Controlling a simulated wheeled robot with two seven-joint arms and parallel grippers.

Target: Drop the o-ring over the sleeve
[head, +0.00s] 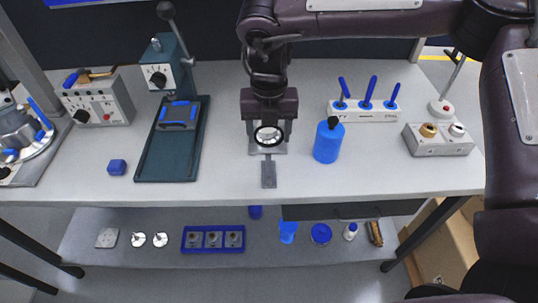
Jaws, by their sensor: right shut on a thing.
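My right gripper (268,118) comes down from the top of the head view and is shut on the black o-ring (257,141). The ring faces up, and its light centre shows through it. A pale grey machined block (281,148) lies directly under the ring and gripper, with a darker grey flat tongue (269,175) toward the front. The sleeve cannot be made out clearly; the pale round shape inside the ring may be its top. I cannot tell whether the ring touches it or hangs above it. My left gripper is out of view.
A blue bottle (328,143) stands close right of the block. Behind is a white rack (362,115) of blue-handled tools. The bench front is mostly clear; a lower shelf (160,215) holds small parts.

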